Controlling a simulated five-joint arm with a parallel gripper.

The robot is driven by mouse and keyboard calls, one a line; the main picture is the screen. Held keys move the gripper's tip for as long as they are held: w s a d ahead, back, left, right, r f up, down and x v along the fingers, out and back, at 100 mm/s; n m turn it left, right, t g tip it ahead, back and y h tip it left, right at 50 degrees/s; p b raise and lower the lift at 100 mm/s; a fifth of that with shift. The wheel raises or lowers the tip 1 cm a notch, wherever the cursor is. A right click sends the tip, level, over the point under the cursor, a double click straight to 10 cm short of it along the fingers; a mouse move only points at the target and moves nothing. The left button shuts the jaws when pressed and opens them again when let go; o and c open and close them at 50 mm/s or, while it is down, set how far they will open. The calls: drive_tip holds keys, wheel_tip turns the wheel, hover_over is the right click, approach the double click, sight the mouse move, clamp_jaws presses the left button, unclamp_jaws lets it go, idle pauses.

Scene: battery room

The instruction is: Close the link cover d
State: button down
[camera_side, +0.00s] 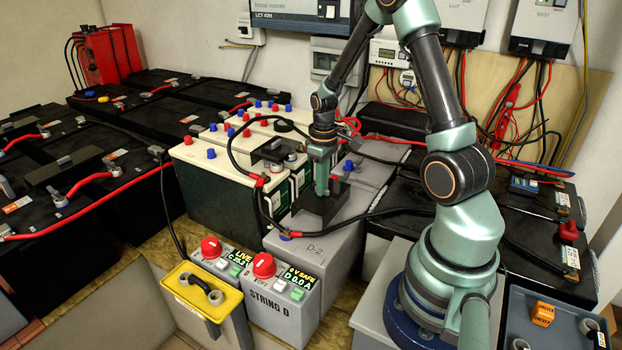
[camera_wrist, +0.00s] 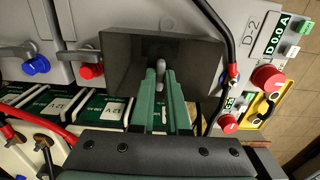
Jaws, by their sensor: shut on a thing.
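A dark grey cover, which I take to be link cover d (camera_side: 335,207), is at the grey battery marked D-2 (camera_side: 305,248). In the wrist view the cover (camera_wrist: 125,50) is a wide, shallow dark shape with a small grey grip (camera_wrist: 160,72) at its middle. My gripper (camera_side: 322,188) points down at the cover in the side view. In the wrist view my gripper's green fingers (camera_wrist: 163,82) are shut on that grip. The fingers hide part of the cover, and I cannot tell how far it is tilted.
A black cable (camera_side: 370,215) runs beside the cover to the right. A String D box (camera_side: 283,297) with a red knob reads 0 V safe; the neighbouring box (camera_side: 215,258) reads live. A yellow-topped unit (camera_side: 195,295) stands in front. Cream batteries (camera_side: 225,165) with red and blue caps stand left.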

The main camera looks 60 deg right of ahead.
drive_tip(key=shift+d, duration=0.1)
drive_tip(key=d, duration=1.7)
drive_tip(key=shift+r, duration=0.1)
drive_tip(key=c, duration=0.9)
unclamp_jaws()
drive_tip(key=shift+a, duration=0.1)
wheel_tip(320, 180, up, 12)
